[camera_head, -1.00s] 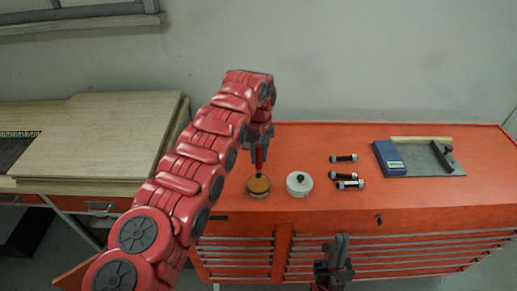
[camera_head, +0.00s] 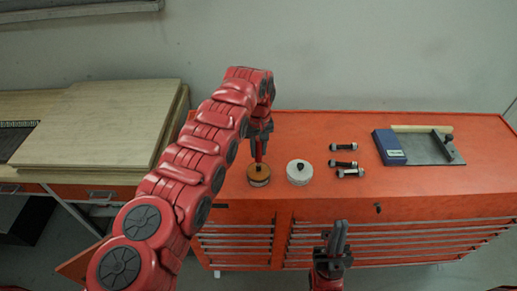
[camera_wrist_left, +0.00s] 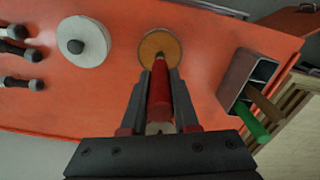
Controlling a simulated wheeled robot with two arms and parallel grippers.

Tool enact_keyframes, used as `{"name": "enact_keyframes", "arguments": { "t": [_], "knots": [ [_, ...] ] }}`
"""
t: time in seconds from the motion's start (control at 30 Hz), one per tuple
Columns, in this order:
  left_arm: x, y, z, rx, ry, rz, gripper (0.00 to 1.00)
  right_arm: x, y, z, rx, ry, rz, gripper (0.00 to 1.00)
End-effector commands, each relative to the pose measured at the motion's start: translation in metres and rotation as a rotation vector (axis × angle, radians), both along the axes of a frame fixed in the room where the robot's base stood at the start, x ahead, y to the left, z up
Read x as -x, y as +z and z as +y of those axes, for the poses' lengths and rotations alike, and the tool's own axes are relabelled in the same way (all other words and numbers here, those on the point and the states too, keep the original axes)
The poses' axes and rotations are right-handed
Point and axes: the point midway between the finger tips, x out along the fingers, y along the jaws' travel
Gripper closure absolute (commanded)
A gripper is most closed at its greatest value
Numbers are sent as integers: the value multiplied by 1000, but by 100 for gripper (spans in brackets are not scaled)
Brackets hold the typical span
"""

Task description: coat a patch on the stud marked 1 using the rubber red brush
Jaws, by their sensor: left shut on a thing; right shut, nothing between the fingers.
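My left gripper (camera_head: 259,142) is shut on the red brush (camera_wrist_left: 160,88), which points down. The brush tip is at the brown-filled round tin (camera_head: 259,181) on the orange cabinet top; I cannot tell whether it touches the brown surface. The tin also shows in the left wrist view (camera_wrist_left: 173,42). Three black studs with silver ends, (camera_head: 344,147), (camera_head: 343,163) and (camera_head: 350,172), lie to the right of the tins. Their number marks are too small to read. My right gripper (camera_head: 338,238) is shut and empty, in front of the cabinet.
A white round lid with a black knob (camera_head: 299,173) sits between the brown tin and the studs. A grey plate (camera_head: 430,152) with a blue box (camera_head: 389,146) is at the right. A holder (camera_wrist_left: 240,75) with green and brown handles shows in the left wrist view.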

Motion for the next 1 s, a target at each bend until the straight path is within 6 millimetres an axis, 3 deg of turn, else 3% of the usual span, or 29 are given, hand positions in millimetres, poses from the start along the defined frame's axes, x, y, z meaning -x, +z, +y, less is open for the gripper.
{"name": "enact_keyframes", "arguments": {
  "t": [1.0],
  "knots": [
    [0, -9, 0, 0, 0, 0, 100, 0, -7, 0, 0, 0, 0, 100]
  ]
}}
